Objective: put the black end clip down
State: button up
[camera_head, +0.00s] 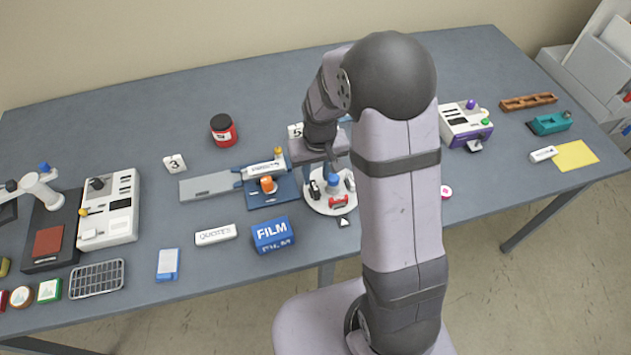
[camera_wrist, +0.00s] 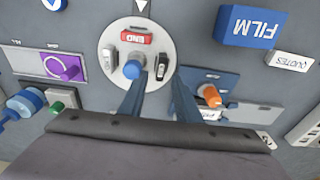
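A round white plate (camera_head: 323,207) stands on the table with a blue knob (camera_wrist: 132,69) at its middle. A red clip (camera_wrist: 136,37) marked END lies on the plate. One small black clip (camera_wrist: 162,66) sits on the plate's right side in the wrist view, just beyond the gap between my fingertips. My gripper (camera_wrist: 158,82) points down at the plate. Its two fingers are apart with nothing held between them. Whether a finger touches the nearer black clip cannot be told.
A blue tool with an orange knob (camera_wrist: 210,96) lies close beside the right finger. A blue FILM box (camera_head: 272,236) and a white QUOTES block (camera_head: 216,235) stand nearby. A purple and white machine (camera_head: 466,125) stands to the right.

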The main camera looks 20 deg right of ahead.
jog(key=shift+s+r, duration=0.2)
jog(key=shift+r, duration=0.85)
jog(key=s+r, duration=0.2)
jog(key=s, duration=0.7)
jog(key=s+r+g, duration=0.1)
jog(key=s+r, duration=0.1)
jog(key=s, duration=0.6)
jog(key=shift+s, duration=0.35)
jog(key=shift+o, duration=1.3)
jog(key=shift+s, duration=0.15)
jog(key=shift+o, duration=1.4)
